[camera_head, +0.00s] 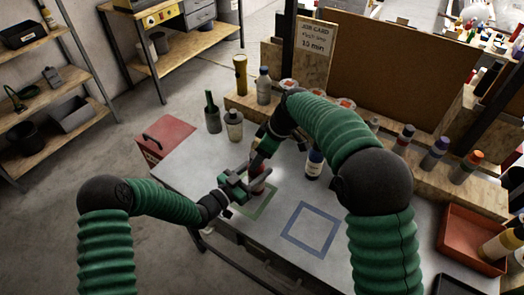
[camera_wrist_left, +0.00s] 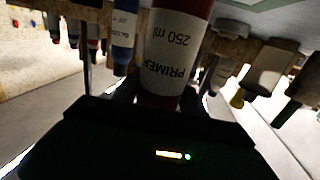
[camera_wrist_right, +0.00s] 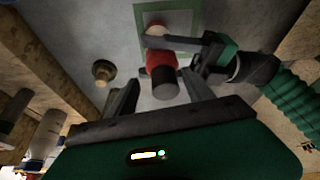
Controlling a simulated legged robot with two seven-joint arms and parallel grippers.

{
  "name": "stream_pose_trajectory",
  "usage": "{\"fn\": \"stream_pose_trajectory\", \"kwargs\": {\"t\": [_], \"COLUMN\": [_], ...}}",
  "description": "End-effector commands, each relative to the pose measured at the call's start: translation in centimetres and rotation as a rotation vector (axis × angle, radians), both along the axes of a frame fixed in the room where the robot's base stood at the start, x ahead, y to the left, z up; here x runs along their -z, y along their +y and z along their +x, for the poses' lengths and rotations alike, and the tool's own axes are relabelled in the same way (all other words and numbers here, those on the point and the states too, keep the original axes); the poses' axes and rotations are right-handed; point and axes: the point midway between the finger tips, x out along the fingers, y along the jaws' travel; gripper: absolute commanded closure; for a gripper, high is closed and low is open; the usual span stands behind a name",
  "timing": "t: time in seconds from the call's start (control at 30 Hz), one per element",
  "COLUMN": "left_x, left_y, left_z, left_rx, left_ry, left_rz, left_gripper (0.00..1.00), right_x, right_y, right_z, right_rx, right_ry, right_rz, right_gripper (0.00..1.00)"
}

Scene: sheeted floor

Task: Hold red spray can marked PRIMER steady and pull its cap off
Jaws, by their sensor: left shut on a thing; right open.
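The red spray can (camera_head: 258,184) stands near the green square outline (camera_head: 266,208) on the grey table. In the left wrist view its white label (camera_wrist_left: 178,42) reads PRIMER 250 ml, upside down. My left gripper (camera_head: 250,183) is shut on the can's body from the left. In the right wrist view the can's red body (camera_wrist_right: 158,62) carries a dark cap (camera_wrist_right: 165,84). My right gripper (camera_wrist_right: 160,92) is open above the can, its fingers on either side of the cap. In the head view my right arm partly hides the can's top.
A blue-capped bottle (camera_head: 314,164) stands close by on the right. A blue square outline (camera_head: 310,229) is empty. A green bottle (camera_head: 212,113) and a pale bottle (camera_head: 234,126) stand behind. A red box (camera_head: 165,138) is at left, an orange tray (camera_head: 474,245) at right.

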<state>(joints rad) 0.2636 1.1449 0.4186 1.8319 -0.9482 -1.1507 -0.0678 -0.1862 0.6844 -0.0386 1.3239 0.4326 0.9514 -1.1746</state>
Motion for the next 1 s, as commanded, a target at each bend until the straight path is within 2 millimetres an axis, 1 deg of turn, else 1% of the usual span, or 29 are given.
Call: {"fn": "stream_pose_trajectory", "kwargs": {"t": [0.1,0.5,0.57,0.7,0.77,1.0], "left_x": [-0.06,-0.06,-0.07,-0.09,-0.09,-0.03], "left_y": [0.05,-0.08,-0.09,-0.06,-0.06,-0.01], "left_z": [0.03,-0.01,-0.03,-0.07,-0.07,-0.03], "left_rx": [-0.001,0.001,0.002,0.003,0.003,0.001], "left_ry": [-0.001,-0.002,-0.002,-0.003,-0.003,-0.001], "left_rz": [-0.001,-0.001,-0.001,-0.002,-0.002,-0.001], "left_gripper": [1.0,1.0,1.0,1.0,1.0,1.0], "right_x": [-0.05,-0.08,-0.09,-0.13,-0.24,-0.22], "right_y": [0.06,-0.16,-0.21,-0.2,-0.03,0.0], "right_z": [0.0,0.11,0.15,0.15,-0.24,-0.21], "right_rx": [-0.001,0.002,0.003,0.004,0.0,-0.001], "right_ry": [0.0,-0.004,-0.004,-0.006,-0.002,-0.002], "right_rz": [0.0,-0.001,-0.001,-0.002,0.0,0.0], "right_gripper": [0.41,0.93,1.0,1.0,1.0,1.0]}}
